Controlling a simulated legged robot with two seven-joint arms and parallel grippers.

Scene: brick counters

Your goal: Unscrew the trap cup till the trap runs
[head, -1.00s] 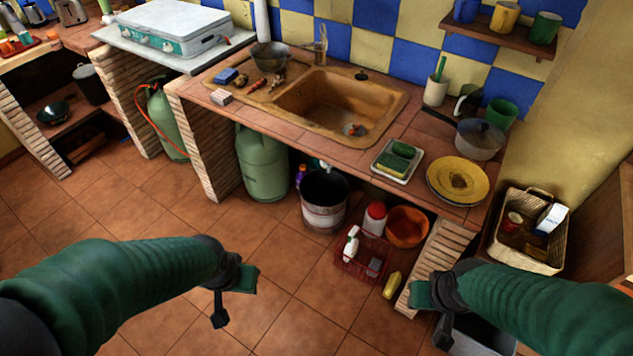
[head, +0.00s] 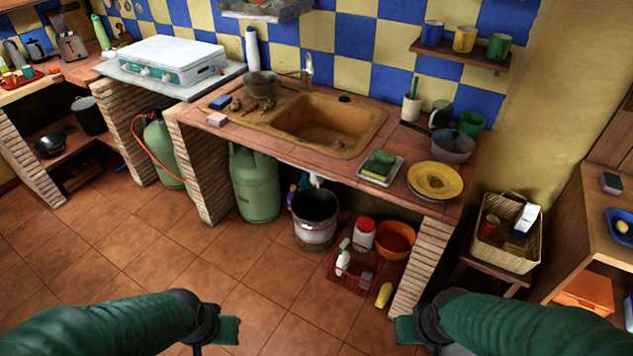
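A small white piece (head: 316,181), likely the trap cup, shows under the counter below the sink (head: 325,124). Most of the trap is hidden by the counter edge and shadow. A metal bucket (head: 314,234) with a dark inside stands on the floor just below it. My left gripper (head: 226,329) is low in the picture, in front of the counter and well apart from the trap. My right gripper (head: 405,329) is low on the right, also apart from it. Neither is seen holding anything; their finger openings are unclear.
A green gas bottle (head: 255,184) stands left of the bucket. A red basket (head: 354,270) with bottles, an orange bowl (head: 395,240) and a yellow bottle (head: 384,294) are to its right. Brick piers (head: 420,268) flank the space. The tiled floor (head: 215,250) in front is clear.

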